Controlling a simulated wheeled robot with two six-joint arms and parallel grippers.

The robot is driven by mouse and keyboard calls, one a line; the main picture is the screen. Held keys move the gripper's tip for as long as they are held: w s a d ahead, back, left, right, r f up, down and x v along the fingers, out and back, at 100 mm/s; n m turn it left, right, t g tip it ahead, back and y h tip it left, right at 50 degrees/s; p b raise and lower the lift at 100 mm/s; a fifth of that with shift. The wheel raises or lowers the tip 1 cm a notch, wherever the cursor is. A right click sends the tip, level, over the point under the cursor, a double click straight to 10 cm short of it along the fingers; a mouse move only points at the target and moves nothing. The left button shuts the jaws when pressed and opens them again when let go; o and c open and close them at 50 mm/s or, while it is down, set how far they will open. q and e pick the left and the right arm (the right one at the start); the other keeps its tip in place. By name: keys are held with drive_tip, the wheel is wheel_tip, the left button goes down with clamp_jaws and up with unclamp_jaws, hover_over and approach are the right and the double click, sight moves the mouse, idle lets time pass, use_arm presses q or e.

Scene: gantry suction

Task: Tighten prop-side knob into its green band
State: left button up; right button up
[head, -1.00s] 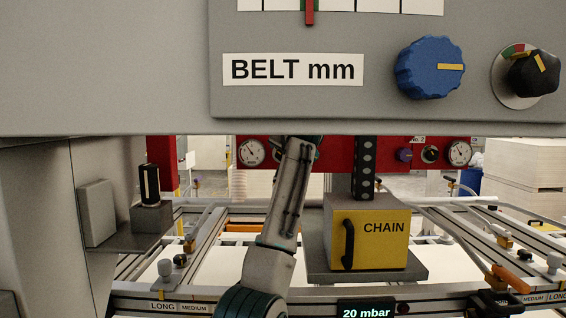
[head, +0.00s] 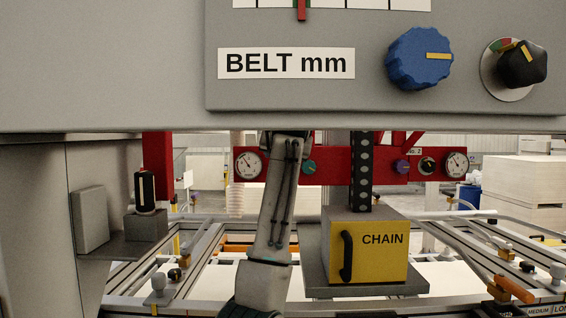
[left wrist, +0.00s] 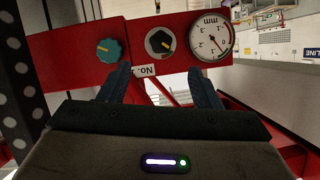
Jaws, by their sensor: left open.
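In the left wrist view a black knob (left wrist: 160,43) with a yellow pointer sits on a round pale plate on a red beam (left wrist: 85,84). A teal knob (left wrist: 109,51) with an orange mark is left of it, a white dial gauge (left wrist: 211,38) right of it. My left gripper (left wrist: 158,80) is open and empty, fingers pointing toward the black knob, apart from it in the picture. In the head view the teal knob (head: 308,167) shows beside my left arm; the gripper's fingers are hidden. My right gripper is not visible.
A grey panel (head: 110,65) fills the head view's top, carrying a blue knob (head: 419,58) and a black knob (head: 522,64) over a dial with red and green. A yellow CHAIN box (head: 381,262) and a dark post (head: 360,177) stand just right of my left arm.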

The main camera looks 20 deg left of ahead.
use_arm(q)
drive_tip(key=p+x, duration=0.6)
drive_tip(key=x, duration=0.4)
drive_tip(key=shift+w+a+n, duration=0.3)
drive_tip(key=shift+f, duration=0.1)
drive_tip(key=shift+c, duration=0.4)
drive_tip(key=c, duration=0.9)
drive_tip(key=shift+m+y, duration=0.4)
drive_tip(key=shift+m, duration=0.3)
